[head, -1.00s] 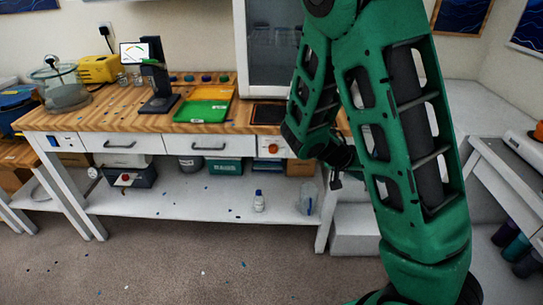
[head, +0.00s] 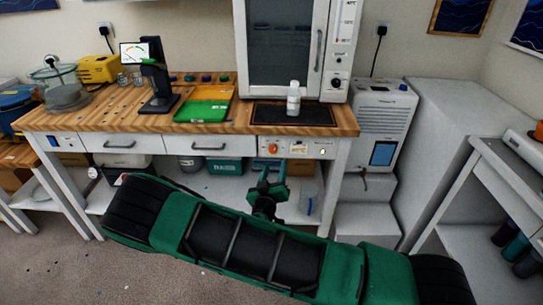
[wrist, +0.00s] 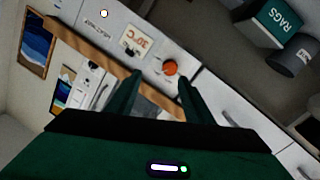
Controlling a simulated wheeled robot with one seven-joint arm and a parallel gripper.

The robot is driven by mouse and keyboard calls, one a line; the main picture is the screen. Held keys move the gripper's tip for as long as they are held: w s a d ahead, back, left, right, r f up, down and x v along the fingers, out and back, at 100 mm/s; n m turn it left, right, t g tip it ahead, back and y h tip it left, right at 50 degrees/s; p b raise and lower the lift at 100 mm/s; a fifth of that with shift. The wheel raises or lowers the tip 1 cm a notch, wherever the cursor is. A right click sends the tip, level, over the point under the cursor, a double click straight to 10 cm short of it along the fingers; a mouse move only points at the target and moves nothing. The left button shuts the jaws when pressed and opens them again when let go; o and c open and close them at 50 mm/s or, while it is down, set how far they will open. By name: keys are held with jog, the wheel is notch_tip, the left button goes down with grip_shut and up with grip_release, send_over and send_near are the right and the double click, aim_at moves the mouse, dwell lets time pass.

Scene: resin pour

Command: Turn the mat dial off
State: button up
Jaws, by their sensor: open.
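The mat dial (head: 272,148) is an orange knob on a white panel (head: 309,152) in the bench front, below the black mat (head: 318,119). In the head view my gripper (head: 265,180) is in front of and below the panel.
A white bottle (head: 293,99) stands on the mat. A white cabinet oven (head: 287,45) stands behind it. White drawers (head: 209,144) lie left of the panel. A lower shelf holds a teal RAGS box (wrist: 274,22). A white floor unit (head: 384,122) stands right of the bench.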

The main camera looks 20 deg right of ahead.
aim_at(273, 151)
jog(key=shift+n+t+y, duration=0.3)
jog(key=shift+n+y, duration=0.1)
jog(key=shift+y, duration=0.1)
jog(key=x, duration=0.3)
jog(key=a+x, duration=0.1)
jog(key=x, duration=0.6)
jog(key=shift+w+a+f, duration=0.3)
jog(key=shift+w, duration=0.1)
jog(key=shift+c, duration=0.2)
jog(key=c, duration=1)
